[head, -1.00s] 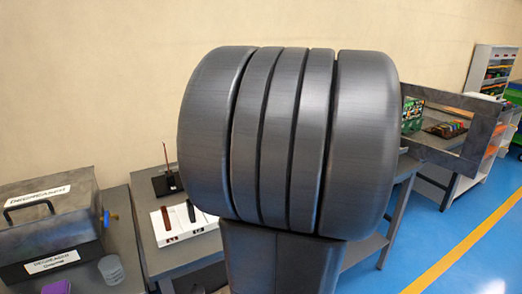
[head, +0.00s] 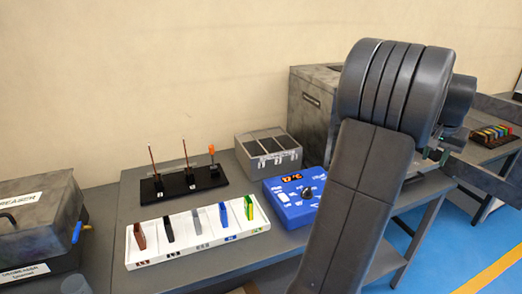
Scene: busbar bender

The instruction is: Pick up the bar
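A black stand (head: 180,187) on the grey table holds thin upright pieces. Two are slim reddish-brown bars, one at the left (head: 153,160) and one in the middle (head: 186,156). At its right end is a shorter piece with an orange top (head: 212,151). I cannot tell which of these is the task's bar.
A white tray (head: 155,256) in front holds several coloured pieces. Behind and right are a grey compartment box (head: 267,151), a blue device with a display (head: 291,201) and a large grey box (head: 308,110). A degreaser box (head: 35,220) stands left.

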